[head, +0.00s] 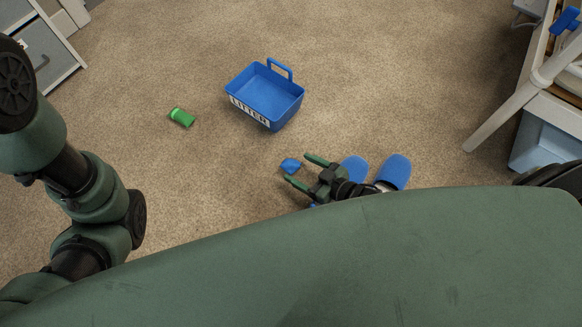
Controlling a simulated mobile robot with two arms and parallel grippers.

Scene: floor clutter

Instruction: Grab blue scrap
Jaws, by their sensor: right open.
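The blue scrap (291,166) is a small crumpled piece lying on the carpet near the middle of the head view. My right gripper (301,170) is open, with its two green fingertips on either side of the scrap's right edge. The scrap lies at the mouth of the fingers. I cannot tell how high the fingers are above the carpet or whether they touch the scrap. My left arm comes in at the left, and its gripper is out of view.
A blue litter bin (265,95) with a handle stands beyond the scrap. A green can-like object (182,117) lies left of it. Blue slippers (394,172) lie close to my right gripper. Carpet between is clear.

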